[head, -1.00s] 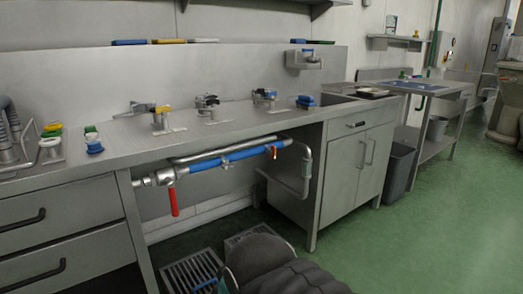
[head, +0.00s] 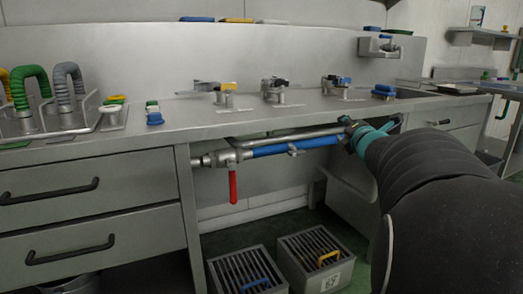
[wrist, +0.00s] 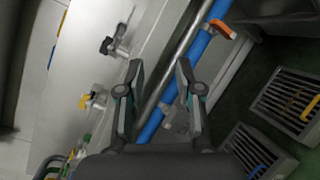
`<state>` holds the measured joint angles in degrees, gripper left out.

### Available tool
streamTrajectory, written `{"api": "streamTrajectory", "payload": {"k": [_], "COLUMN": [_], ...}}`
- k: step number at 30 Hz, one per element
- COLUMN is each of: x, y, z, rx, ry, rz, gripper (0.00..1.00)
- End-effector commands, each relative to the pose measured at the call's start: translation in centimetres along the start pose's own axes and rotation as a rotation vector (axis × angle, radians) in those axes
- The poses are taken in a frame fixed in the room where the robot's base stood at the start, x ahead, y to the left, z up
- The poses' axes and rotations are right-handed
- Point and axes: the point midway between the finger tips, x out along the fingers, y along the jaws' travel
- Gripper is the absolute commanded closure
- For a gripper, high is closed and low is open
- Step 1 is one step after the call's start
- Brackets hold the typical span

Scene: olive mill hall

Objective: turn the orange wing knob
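There I cannot make out the knob clearly behind my gripper.
A red lever (head: 233,186) hangs at the pipe's left end. The steel counter (head: 250,114) above carries several small taps. A drawer unit (head: 90,205) stands left. Two slatted crates (head: 318,262) sit on the floor below. The space under the counter between pipe and crates is open.

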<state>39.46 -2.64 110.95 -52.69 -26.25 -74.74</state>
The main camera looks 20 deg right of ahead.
Motion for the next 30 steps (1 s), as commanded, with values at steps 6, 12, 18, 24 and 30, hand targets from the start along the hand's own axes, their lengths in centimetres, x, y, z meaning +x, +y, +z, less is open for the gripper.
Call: {"api": "streamTrajectory", "payload": {"k": [6, 12, 18, 24, 30], "x": [3.0, 2.4, 2.2, 4.5, 8.0], "y": [-8.4, -13.6, -15.0, -14.2, -13.3], "z": [3.3, 4.2, 4.3, 3.4, 2.2], "rx": [-0.566, -0.861, -0.945, -0.945, -0.945], "ry": [0.09, 0.159, 0.182, 0.183, 0.183], "rz": [0.196, 0.334, 0.384, 0.388, 0.387], "gripper": [0.65, 0.65, 0.65, 0.65, 0.65]}}
